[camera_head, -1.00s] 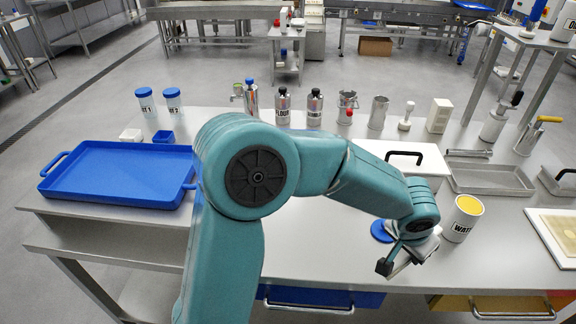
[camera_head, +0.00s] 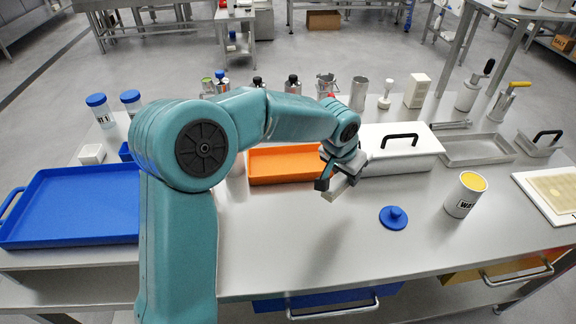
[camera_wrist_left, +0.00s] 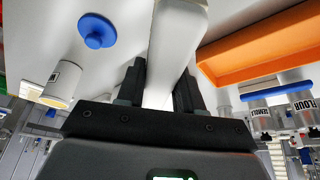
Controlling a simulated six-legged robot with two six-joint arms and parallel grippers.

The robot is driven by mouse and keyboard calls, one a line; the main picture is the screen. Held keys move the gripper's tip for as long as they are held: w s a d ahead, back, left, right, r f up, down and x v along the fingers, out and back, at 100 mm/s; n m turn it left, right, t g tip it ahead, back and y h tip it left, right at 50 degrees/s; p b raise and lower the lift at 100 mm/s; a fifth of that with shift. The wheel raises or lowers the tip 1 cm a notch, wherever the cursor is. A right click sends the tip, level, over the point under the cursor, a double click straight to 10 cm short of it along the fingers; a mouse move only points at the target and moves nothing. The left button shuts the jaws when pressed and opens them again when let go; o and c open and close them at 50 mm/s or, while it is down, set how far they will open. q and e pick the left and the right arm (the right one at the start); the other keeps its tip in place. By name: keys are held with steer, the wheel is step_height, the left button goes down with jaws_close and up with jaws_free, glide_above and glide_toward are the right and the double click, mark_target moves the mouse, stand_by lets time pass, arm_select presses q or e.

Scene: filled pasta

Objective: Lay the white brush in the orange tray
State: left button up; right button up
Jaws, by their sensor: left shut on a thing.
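The orange tray (camera_head: 284,165) lies on the table in the middle, just left of my left gripper (camera_head: 330,190) in the head view. It also shows in the left wrist view (camera_wrist_left: 255,52) at the upper right. My left gripper, seen too in the left wrist view (camera_wrist_left: 158,85), is shut on a long white thing, the white brush (camera_wrist_left: 177,45). The brush is held above the table near the tray's right front corner. In the head view only a small pale part of it shows below the fingers. My right gripper is not in view.
A white box with a black handle (camera_head: 395,160) stands right of the tray. A blue lid (camera_head: 394,218) and a white can with yellow contents (camera_head: 465,195) are farther right. A blue tray (camera_head: 75,205) lies at left. Bottles and tins line the back. The front middle is clear.

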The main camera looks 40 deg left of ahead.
arm_select(q)
steer(key=w+a+r, duration=0.1)
steer(key=a+r, duration=0.1)
steer(key=a, duration=0.5)
steer(key=w+a+r, duration=0.1)
steer(key=a+r, duration=0.1)
steer(key=a, duration=0.5)
step_height(320, 180, up, 4)
steer(key=m+h, duration=0.1)
steer(key=m, duration=0.2)
glide_above(280, 167)
steer(key=s, duration=0.2)
steer(key=f+b, duration=0.1)
steer(key=f, duration=0.6)
steer(key=f+b, duration=0.2)
steer(key=f, duration=0.4)
steer(key=shift+w+a+f, duration=0.1)
steer(key=shift+w+f, duration=0.1)
steer(key=shift+f, duration=0.2)
step_height(280, 167, down, 5)
steer(key=shift+w+f+b, duration=0.1)
steer(key=shift+b, duration=0.35)
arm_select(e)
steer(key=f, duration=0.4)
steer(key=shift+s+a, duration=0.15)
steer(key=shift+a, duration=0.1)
arm_select(q)
steer(key=o, duration=1)
steer(key=shift+f, duration=0.1)
steer(key=shift+o, duration=0.2)
